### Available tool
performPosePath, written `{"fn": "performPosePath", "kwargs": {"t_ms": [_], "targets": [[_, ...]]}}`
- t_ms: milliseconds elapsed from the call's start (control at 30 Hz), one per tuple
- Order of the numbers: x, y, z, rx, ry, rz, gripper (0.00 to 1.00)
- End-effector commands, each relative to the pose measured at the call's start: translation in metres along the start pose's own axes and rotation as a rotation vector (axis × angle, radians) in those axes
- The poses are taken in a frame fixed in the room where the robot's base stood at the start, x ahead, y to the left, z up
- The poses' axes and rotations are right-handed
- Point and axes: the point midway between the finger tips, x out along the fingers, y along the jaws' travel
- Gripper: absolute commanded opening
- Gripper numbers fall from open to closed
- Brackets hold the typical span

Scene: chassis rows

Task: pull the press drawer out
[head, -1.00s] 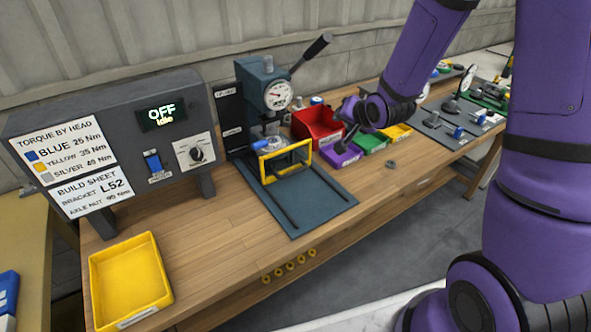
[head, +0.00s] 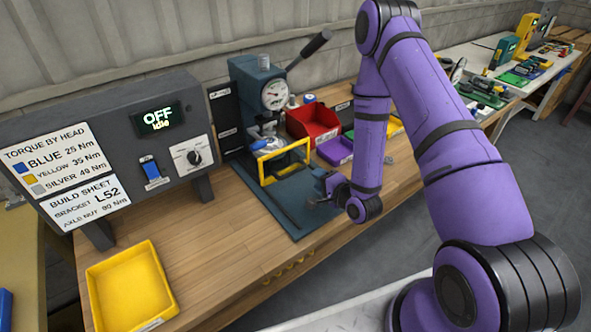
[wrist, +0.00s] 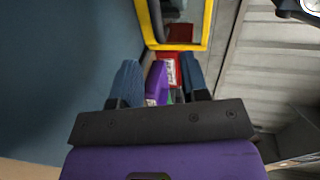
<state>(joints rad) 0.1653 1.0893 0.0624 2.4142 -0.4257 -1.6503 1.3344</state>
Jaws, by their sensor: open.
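The press (head: 262,95) stands at the back of the wooden bench, with a round gauge and a black lever. A yellow frame (head: 286,160) stands at its front, over a dark blue-grey base plate (head: 262,208) with rails. I cannot tell which part is the drawer itself. My gripper (head: 318,199) is low over the right side of the plate, to the right of and nearer than the yellow frame, apart from it. In the wrist view my gripper (wrist: 158,82) is open and empty, and the yellow frame (wrist: 178,46) shows beyond its fingertips.
A red bin (head: 313,122) and a purple bin (head: 334,150) stand right of the press. A control box (head: 112,150) reading OFF is at left. A yellow tray (head: 130,288) lies at the front left. Bare bench lies between tray and plate.

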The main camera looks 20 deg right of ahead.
Motion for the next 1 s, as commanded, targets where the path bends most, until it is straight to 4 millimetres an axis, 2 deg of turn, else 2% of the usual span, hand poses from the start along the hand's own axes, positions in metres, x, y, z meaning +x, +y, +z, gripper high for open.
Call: {"fn": "performPosePath", "kwargs": {"t_ms": [133,267,700,1000], "targets": [[-0.002,0.007,0.002,0.032,0.000,-0.016,0.41],[0.008,0.006,0.002,0.032,0.000,-0.020,0.41],[0.080,0.005,0.003,0.029,-0.001,-0.019,0.41],[0.104,0.005,0.003,0.031,0.000,-0.016,0.41]]}}
